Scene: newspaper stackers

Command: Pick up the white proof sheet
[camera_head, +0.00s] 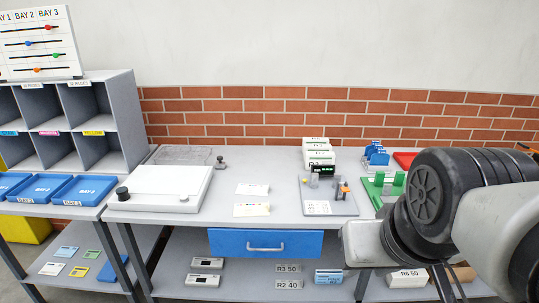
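Two small flat sheets lie near the middle of the grey worktable. The rear one is a plain white sheet (253,189). The front one is a pale sheet with small coloured marks (251,210), close to the table's front edge. I cannot tell for certain which of them is the proof sheet. Both lie flat and apart from each other, with nothing touching them. My arm fills the right foreground, to the right of both sheets.
A white flat-topped unit (160,188) with a black knob stands left of the sheets. A grey board (341,207) with small fixtures stands to their right. A blue drawer (265,243) is below the table edge. Blue trays (75,190) and a cubby shelf (119,121) are at left.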

